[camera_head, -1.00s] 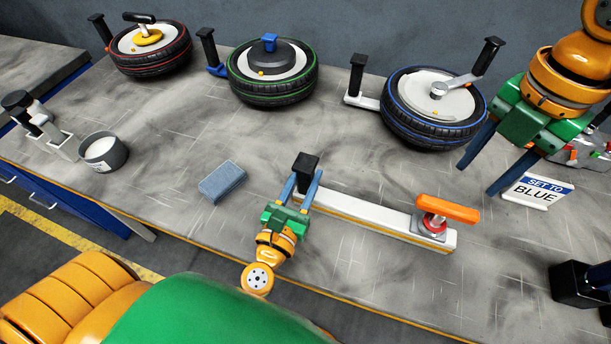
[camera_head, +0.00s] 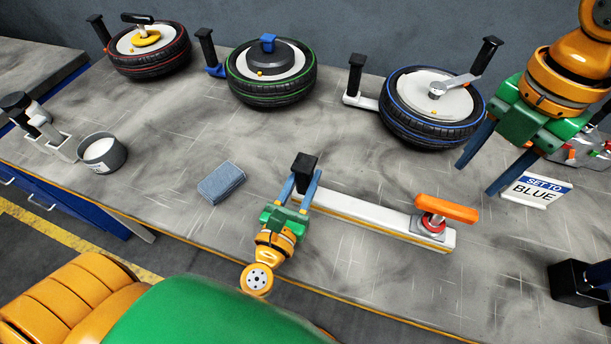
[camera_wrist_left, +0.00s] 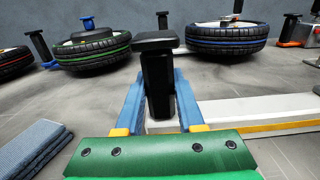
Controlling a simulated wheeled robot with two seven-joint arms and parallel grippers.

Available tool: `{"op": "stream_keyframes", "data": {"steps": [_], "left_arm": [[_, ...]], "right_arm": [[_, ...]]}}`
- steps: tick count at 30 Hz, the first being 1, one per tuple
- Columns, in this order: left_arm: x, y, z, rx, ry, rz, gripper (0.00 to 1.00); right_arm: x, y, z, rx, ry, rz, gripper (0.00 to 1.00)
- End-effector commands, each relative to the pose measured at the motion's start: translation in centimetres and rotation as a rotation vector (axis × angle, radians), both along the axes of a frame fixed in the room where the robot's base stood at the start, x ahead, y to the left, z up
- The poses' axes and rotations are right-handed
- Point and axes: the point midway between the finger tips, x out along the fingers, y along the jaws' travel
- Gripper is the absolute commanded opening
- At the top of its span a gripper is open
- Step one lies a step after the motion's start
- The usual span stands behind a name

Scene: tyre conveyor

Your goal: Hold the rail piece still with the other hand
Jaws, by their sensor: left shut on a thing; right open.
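The rail piece (camera_head: 375,222) is a long white bar with a yellow strip, lying on the worktop. A black upright post (camera_head: 304,166) stands at its left end, and an orange handle (camera_head: 447,208) on a red base sits at its right end. My left gripper (camera_head: 304,189) is shut on the black post; the left wrist view shows the post (camera_wrist_left: 157,85) between its blue fingers.
Three tyres stand along the back: red-lined (camera_head: 150,55), green-lined (camera_head: 270,78) and blue-lined (camera_head: 430,112). A black object (camera_head: 578,286) is at the right edge.

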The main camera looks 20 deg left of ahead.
Motion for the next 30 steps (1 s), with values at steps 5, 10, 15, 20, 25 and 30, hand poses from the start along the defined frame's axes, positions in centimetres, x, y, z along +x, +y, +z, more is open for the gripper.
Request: {"op": "stream_keyframes", "data": {"steps": [5,10,15,20,25,30], "left_arm": [[0.0,0.0,-0.1,0.000,0.001,0.000,0.00],[0.0,0.0,0.0,0.000,0.001,0.000,0.00],[0.0,0.0,-0.1,0.000,0.001,0.000,0.00],[0.0,0.0,-0.1,0.000,0.001,0.000,0.00],[0.0,0.0,-0.1,0.000,0.001,0.000,0.00],[0.0,0.0,-0.1,0.000,0.001,-0.001,0.00]], "right_arm": [[0.0,0.0,0.0,0.000,0.000,0.002,0.60],[0.0,0.0,0.3,-0.001,-0.001,0.254,0.60],[0.0,0.0,1.0,0.000,-0.001,0.936,0.60],[0.0,0.0,1.6,-0.002,0.000,1.574,0.60],[0.0,0.0,2.0,-0.001,0.001,2.023,0.60],[0.0,0.0,1.7,0.000,0.001,2.182,0.60]]}}
